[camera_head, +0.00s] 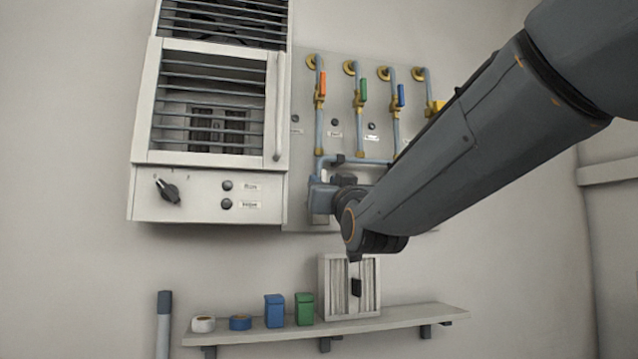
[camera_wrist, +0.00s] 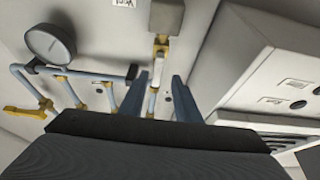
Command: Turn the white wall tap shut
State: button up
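The white tap (camera_wrist: 158,68) shows in the wrist view as a pale lever on a pipe with brass fittings, lying roughly along the pipe's line. My gripper (camera_wrist: 160,77) is open, its two blue-grey fingers apart, with the tap's lever showing between them. I cannot tell how far the fingertips are from the lever, and I see no clear contact. In the head view I cannot make out the white tap, and my arm covers part of the pipe panel (camera_head: 305,140). My fingers are not clearly visible there either.
Orange (camera_head: 323,83), green (camera_head: 364,90) and blue (camera_head: 401,95) taps sit higher on the panel. A vented cabinet (camera_head: 282,180) stands close to its left. A round gauge (camera_wrist: 50,42) and a grey block (camera_wrist: 166,16) are near the tap. A shelf (camera_head: 410,317) is below.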

jog(key=shift+d+f+p+x, duration=0.15)
jog(key=shift+p+x, duration=0.65)
jog(key=shift+x, duration=1.15)
jog(key=shift+d+f+p+x, duration=0.15)
jog(key=shift+p+x, duration=0.6)
jog(key=shift+x, duration=1.15)
jog(key=shift+w+a, duration=0.1)
jog(key=shift+w, duration=0.1)
grip_shut()
